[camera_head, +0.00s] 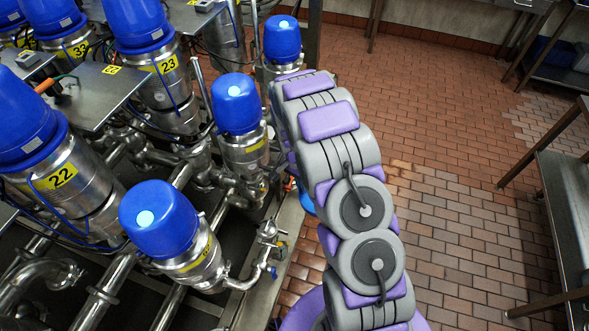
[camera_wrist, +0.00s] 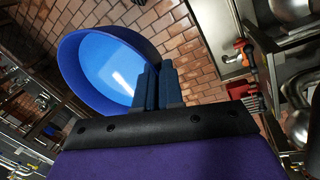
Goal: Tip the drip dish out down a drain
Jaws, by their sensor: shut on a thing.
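The drip dish is a round blue dish (camera_wrist: 106,70) in the wrist view, at upper left. Its inside is lighter blue with a bright patch that may be liquid or a reflection. My gripper (camera_wrist: 157,82) is shut on the dish's rim at its right side. In the head view my arm hides the gripper, and only a small blue bit of the dish (camera_head: 306,203) shows beside the arm. I cannot make out a drain in either view.
Blue-capped valves (camera_head: 160,220) and steel pipes fill the left of the head view. A steel table (camera_head: 565,215) stands at right. Brick-tiled floor (camera_head: 460,190) lies open between them. In the wrist view, a red-orange fitting (camera_wrist: 243,52) and steel parts are at right.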

